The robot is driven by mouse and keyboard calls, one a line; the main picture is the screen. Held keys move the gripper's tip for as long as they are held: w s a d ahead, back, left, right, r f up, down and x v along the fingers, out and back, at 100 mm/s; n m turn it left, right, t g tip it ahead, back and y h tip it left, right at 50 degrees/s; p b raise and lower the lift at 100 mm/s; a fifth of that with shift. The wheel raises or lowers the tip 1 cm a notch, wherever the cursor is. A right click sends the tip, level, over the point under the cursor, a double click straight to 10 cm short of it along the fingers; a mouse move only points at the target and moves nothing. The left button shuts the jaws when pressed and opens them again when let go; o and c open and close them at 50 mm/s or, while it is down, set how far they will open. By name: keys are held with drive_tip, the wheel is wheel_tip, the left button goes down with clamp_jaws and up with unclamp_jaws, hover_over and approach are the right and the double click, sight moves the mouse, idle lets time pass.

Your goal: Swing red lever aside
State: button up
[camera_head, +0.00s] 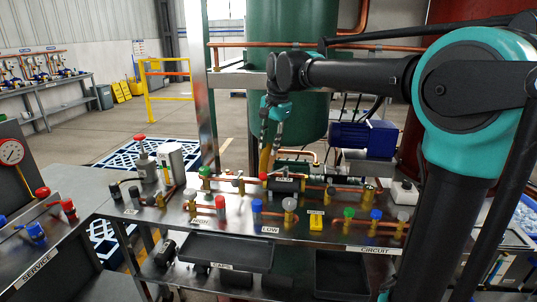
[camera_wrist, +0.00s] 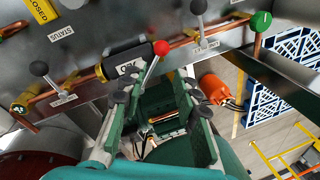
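The red lever shows in the wrist view as a red ball knob (camera_wrist: 161,47) on a thin metal rod beside a dark labelled block (camera_wrist: 125,66) on the copper pipe. In the head view its red knob (camera_head: 263,176) is small, on the bench's pipe line. My gripper (camera_wrist: 156,84) points at the panel with its two fingers apart and nothing held between them. The knob lies just beyond the fingertips, with the rod reaching back toward the left finger. I cannot tell whether they touch. In the head view my gripper (camera_head: 271,143) hangs above the pipe line.
Dark-knobbed levers (camera_wrist: 39,69) and (camera_wrist: 199,8) flank the red one along the pipe. A green knob (camera_wrist: 260,21) sits at the right end. The bench (camera_head: 240,222) carries several coloured valves, and the green tank (camera_head: 293,40) stands behind my gripper.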

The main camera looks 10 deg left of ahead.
sight(274, 172)
drive_tip(key=s+d+n, duration=0.1)
drive_tip(key=s+n, duration=0.1)
drive_tip(key=n, duration=0.1)
drive_tip(key=s+d+n, duration=0.1)
drive_tip(key=s+n, duration=0.1)
drive_tip(key=n, duration=0.2)
drive_tip(key=s+n+t, duration=0.1)
drive_tip(key=s+n, duration=0.1)
drive_tip(key=n, duration=0.2)
drive_tip(key=shift+s+d, duration=0.3)
drive_tip(key=shift+d, duration=0.1)
clamp_jaws()
drive_tip(key=shift+n, duration=0.9)
drive_tip(key=shift+w+a+f, duration=0.55)
drive_tip(key=shift+w+f, duration=0.3)
drive_tip(key=shift+f, duration=0.9)
drive_tip(key=shift+w+a+f, duration=0.6)
drive_tip(key=shift+w+f, duration=0.3)
drive_tip(key=shift+f, duration=0.9)
drive_tip(key=shift+w+a+f, duration=0.55)
drive_tip(key=shift+w+f, duration=0.3)
drive_tip(key=shift+f, duration=0.9)
drive_tip(key=shift+a+t, duration=0.1)
drive_tip(key=shift+t, duration=0.2)
